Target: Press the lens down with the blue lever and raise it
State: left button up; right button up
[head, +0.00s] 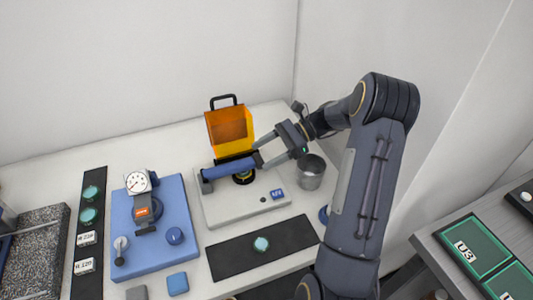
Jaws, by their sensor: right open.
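The blue lever (230,169) lies across the front of the interferometer, which has a light base plate (215,207) and an orange shield (229,126) with a black handle. My right gripper (262,153) is at the right end of the lever, with its open fingers about that end; I cannot tell whether they touch it. The lens is not clearly visible; a dark round part with a yellowish edge (243,179) shows under the lever. My left gripper is not in view.
A blue plate with a dial gauge (138,182) stands to the left. A metal cup (311,172) is right of the interferometer, close to my right arm. A black mat (230,261) with a teal piece (261,244) lies in front. Green trays (475,247) sit at the far right.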

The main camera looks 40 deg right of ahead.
notch_tip(320, 180, up, 2)
jog(key=shift+r, duration=0.25)
jog(key=s+a+r+b, duration=0.1)
jog(key=s+a+r, duration=0.7)
jog(key=s+r, duration=0.2)
jog(key=shift+s+a+b, duration=0.3)
jog(key=shift+s, duration=0.3)
jog(key=shift+r, duration=0.1)
jog(key=s+a+f+n+t+h, duration=0.1)
jog(key=s+a+f+n+h, duration=0.2)
jog(key=n, duration=0.6)
jog(key=s+a+f+n+t+h, duration=0.1)
jog(key=s+a+f+n+h, duration=0.2)
jog(key=n, duration=0.7)
jog(key=s+f+h, duration=0.2)
jog(key=s+h, duration=0.1)
jog(key=s, duration=0.1)
jog(key=shift+s+f+h, duration=0.3)
jog(key=shift+s+f, duration=0.1)
